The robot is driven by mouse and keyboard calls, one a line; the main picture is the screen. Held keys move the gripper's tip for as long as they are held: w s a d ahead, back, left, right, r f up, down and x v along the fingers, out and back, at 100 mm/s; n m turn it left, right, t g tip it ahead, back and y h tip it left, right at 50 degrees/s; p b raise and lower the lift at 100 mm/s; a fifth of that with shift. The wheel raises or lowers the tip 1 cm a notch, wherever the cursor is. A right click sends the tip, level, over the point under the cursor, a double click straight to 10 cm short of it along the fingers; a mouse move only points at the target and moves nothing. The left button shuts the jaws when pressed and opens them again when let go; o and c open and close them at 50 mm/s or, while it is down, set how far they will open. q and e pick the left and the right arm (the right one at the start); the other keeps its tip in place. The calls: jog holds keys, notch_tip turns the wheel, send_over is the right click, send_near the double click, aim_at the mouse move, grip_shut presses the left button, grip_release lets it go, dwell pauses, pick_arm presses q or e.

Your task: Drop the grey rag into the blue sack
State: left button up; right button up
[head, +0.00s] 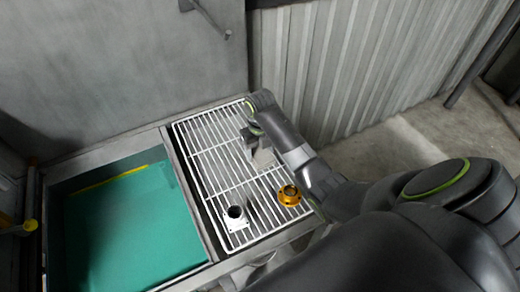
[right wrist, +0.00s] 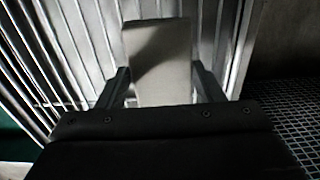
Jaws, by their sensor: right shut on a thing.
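My right gripper (head: 258,150) is over the white wire rack, at its right side. It is shut on the grey rag (head: 264,158), a pale, flat, block-like piece. In the right wrist view the rag (right wrist: 160,65) sits between the two fingers of my right gripper (right wrist: 163,85), with the rack's bars behind it. I cannot tell whether the rag touches the rack. The blue sack is not in view. My left gripper is not in view.
The wire rack (head: 213,170) holds a silver square-flanged part (head: 236,222) and a gold ring-shaped part (head: 289,196) near its front. A basin with a green bottom (head: 130,225) lies to the left. A corrugated wall (head: 350,65) stands behind.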

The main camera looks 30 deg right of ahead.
jog(key=shift+f, duration=0.15)
jog(key=o, duration=0.9)
